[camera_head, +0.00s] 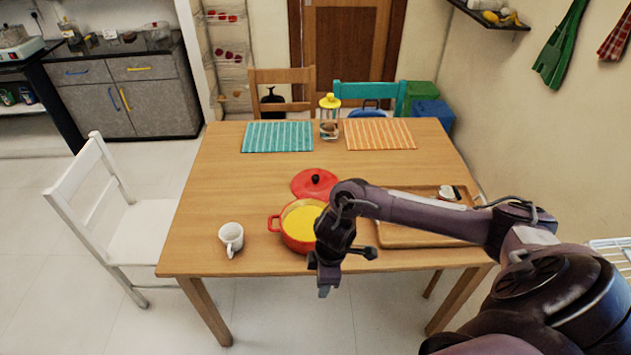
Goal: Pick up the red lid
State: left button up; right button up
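My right gripper (342,274) hangs near the table's front edge, in front of and to the right of the pot, apart from the lid. It is dark and seen at an angle, so whether its fingers are open is unclear; nothing shows in it. My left gripper is not in view.
A white mug (231,236) stands left of the pot. A wooden tray (395,236) lies at right, partly behind my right arm. A yellow-topped jar (330,118) stands between teal (277,137) and orange (379,134) placemats. The table's left side (215,185) is clear.

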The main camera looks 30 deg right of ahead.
aim_at(316, 183)
jog(key=i+l, duration=1.15)
jog(key=i, duration=0.05)
